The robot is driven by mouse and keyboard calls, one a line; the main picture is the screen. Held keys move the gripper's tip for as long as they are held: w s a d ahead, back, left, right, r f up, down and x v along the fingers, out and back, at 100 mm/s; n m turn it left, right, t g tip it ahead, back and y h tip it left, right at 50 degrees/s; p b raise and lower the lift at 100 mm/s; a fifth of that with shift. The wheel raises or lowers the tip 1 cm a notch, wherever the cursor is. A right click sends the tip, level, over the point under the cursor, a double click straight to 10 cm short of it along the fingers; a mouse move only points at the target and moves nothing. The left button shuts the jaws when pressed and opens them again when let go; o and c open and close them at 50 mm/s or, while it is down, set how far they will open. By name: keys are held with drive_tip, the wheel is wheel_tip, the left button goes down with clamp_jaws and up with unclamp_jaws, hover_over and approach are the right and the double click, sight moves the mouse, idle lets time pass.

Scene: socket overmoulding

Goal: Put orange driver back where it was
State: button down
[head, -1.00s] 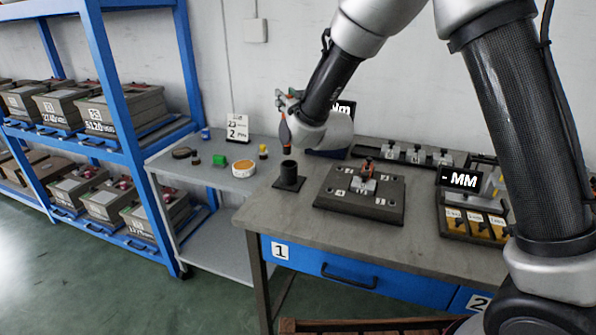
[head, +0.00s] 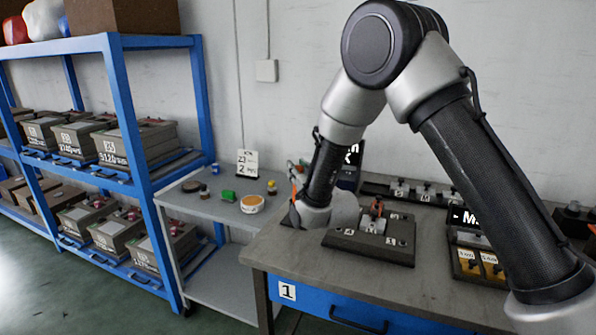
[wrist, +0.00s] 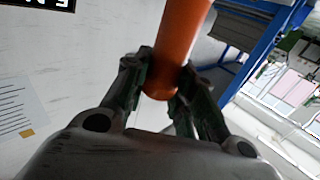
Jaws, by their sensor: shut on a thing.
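My gripper (wrist: 163,80) is shut on the orange driver (wrist: 183,35). In the wrist view its smooth orange handle stands between the two fingers and runs out of the top of the picture. In the head view only a thin orange part of the driver (head: 294,190) shows at the left of my wrist. My gripper (head: 297,168) is partly hidden there too. The driver's tip is not visible. The black cup-shaped holder is hidden behind my wrist in the head view now, so I cannot tell whether the driver touches it.
A dark fixture plate (head: 345,243) with a small orange-topped part lies right of my wrist. A grey side table (head: 200,207) with small items and a round orange-topped tub (head: 252,204) stands left. A blue shelf (head: 125,130) with boxes stands further left.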

drive_tip(key=c, duration=1.2)
unclamp_jaws()
drive_tip(key=shift+f, duration=0.1)
drive_tip(key=shift+o, duration=0.2)
drive_tip(key=shift+s, duration=0.15)
drive_tip(key=v, duration=1.2)
drive_tip(key=shift+d+r, duration=0.1)
drive_tip(key=shift+r, duration=0.15)
